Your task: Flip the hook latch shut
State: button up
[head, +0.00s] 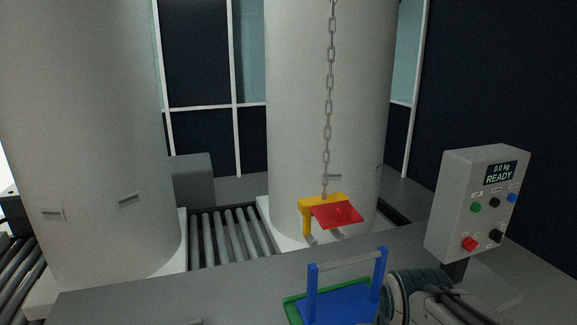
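The yellow hook (307,216) hangs from a grey chain (329,95) in front of the right-hand white column. Part of my arm (430,300) shows at the lower right; my gripper's fingers are not visible.
A grey control box (478,205) at the right reads "0.0 kg READY" and has several coloured buttons. A green-edged base (294,308) lies under the blue frame. Two large white columns (85,130) and a roller conveyor (230,233) stand behind the grey ledge.

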aim_at(329, 215)
jog(key=z, duration=0.7)
jog(key=i, duration=0.25)
jog(key=u, duration=1.45)
jog(key=i, duration=0.25)
jog(key=z, duration=0.75)
